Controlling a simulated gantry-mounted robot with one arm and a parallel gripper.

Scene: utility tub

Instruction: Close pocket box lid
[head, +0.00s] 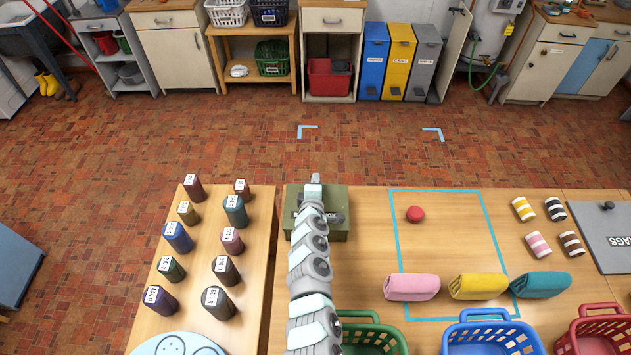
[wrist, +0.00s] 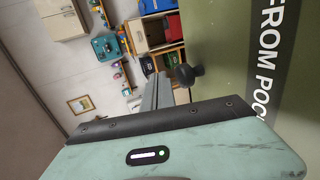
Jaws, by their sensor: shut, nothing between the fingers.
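The olive-green pocket box (head: 340,232) sits on the wooden table, partly hidden behind my arm in the head view. In the wrist view a green panel of it (wrist: 245,50) fills the right side, with white lettering reading "FROM POC". A dark round knob (wrist: 188,75) sticks out from this panel. My gripper (head: 316,180) is at the box's far side in the head view. In the wrist view its fingers (wrist: 163,92) are shut and empty, close to the knob; I cannot tell if they touch the panel. How far the lid stands open is hard to tell.
A red round object (head: 414,214) lies inside a blue taped outline right of the box. Rolled towels (head: 411,288) and baskets (head: 492,334) are nearer. Labelled bottles (head: 177,237) stand on the left table. The floor beyond the tables is open.

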